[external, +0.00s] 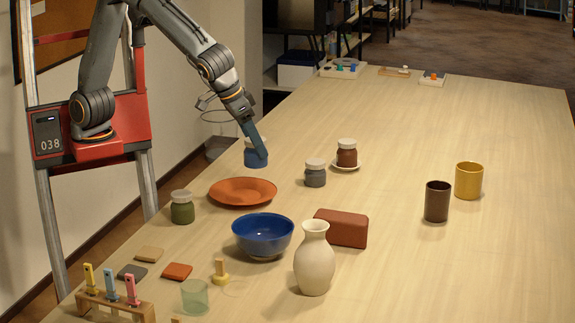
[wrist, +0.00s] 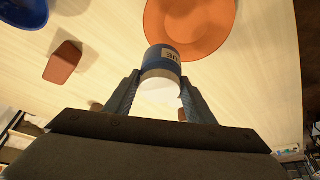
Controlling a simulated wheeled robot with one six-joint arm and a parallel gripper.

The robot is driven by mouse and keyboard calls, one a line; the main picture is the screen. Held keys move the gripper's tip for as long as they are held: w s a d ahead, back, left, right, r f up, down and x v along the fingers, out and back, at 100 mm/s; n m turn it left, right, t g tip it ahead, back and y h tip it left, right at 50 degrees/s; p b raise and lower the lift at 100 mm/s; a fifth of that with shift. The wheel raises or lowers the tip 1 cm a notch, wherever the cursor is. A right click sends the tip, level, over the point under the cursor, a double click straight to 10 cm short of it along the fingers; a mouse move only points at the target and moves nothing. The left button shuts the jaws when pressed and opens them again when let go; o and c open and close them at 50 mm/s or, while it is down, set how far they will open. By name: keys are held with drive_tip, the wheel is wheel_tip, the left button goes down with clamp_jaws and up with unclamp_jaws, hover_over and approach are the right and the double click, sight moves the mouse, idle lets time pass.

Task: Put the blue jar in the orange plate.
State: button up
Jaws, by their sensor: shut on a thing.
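The blue jar (external: 253,159) has a pale lid and stands upright between the fingers of my gripper (external: 258,148). In the wrist view the fingers of my gripper (wrist: 159,80) are shut on both sides of the jar (wrist: 164,54), near its white lid. The orange plate (external: 243,191) lies flat on the table, just in front of the jar in the external view. It also shows in the wrist view (wrist: 205,25), partly behind the jar. I cannot tell whether the jar's base touches the table.
A green jar (external: 182,207) stands left of the plate, and a blue bowl (external: 263,236) in front of it. A grey jar (external: 315,174) and a brown jar on a saucer (external: 346,155) stand to the right. A red-brown block (external: 341,228) and a cream vase (external: 314,262) are nearer.

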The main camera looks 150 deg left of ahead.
drive_tip(key=s+d, duration=0.2)
drive_tip(key=s, duration=0.3)
drive_tip(key=p, duration=0.2)
hover_over(243, 196)
wheel_tip(243, 196, down, 6)
drive_tip(key=shift+f, duration=2.15)
drive_tip(key=shift+f, duration=0.1)
drive_tip(key=o, duration=1.2)
